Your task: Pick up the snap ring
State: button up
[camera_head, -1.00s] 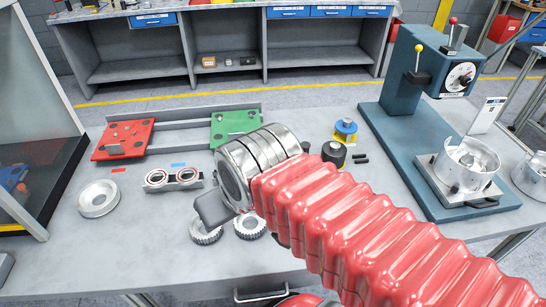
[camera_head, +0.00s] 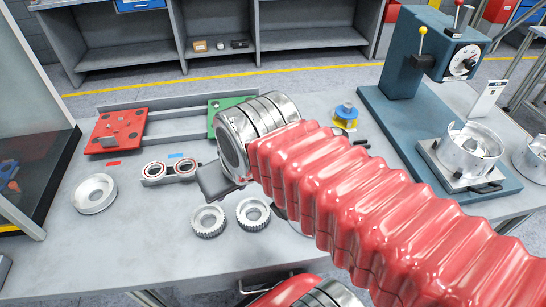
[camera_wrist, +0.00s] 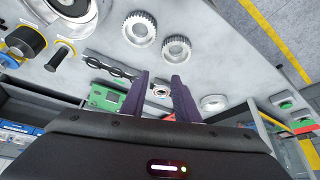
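In the wrist view, my gripper (camera_wrist: 160,76) is open, with its two purple fingers apart and nothing between their tips. Below it lies a dark strip with thin black loops (camera_wrist: 112,67), left of the fingertips. These loops may be snap rings, but I cannot tell for sure. In the head view, my arm covers that part of the bench, and only a dark grey part of my gripper (camera_head: 217,182) shows above the bench, its fingers hidden. Two toothed gears, one left (camera_head: 208,221) and one right (camera_head: 253,213), lie just in front of it.
A holder with two bearings (camera_head: 170,171) and a plain metal ring (camera_head: 94,194) lie to the left. A red plate (camera_head: 116,130) is at the back left, near a green plate (camera_head: 222,107). A blue-green press (camera_head: 405,80) stands at the right. The front left bench is clear.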

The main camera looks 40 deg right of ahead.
jog(key=w+d+f+m+g, duration=0.1)
jog(key=w+d+m, duration=0.4)
jog(key=d, duration=0.6)
jog(key=w+d+f+m+g, duration=0.1)
jog(key=w+d+m+g, duration=0.3)
jog(key=w+d, duration=0.6)
jog(key=shift+d+m, duration=0.6)
jog(key=shift+d, duration=0.6)
jog(key=shift+f, duration=0.15)
notch_tip(320, 180, down, 8)
jog(key=shift+f, duration=0.2)
jog(key=f, duration=0.4)
jog(key=shift+s, duration=0.4)
jog(key=shift+f, duration=0.6)
jog(key=shift+c, duration=0.3)
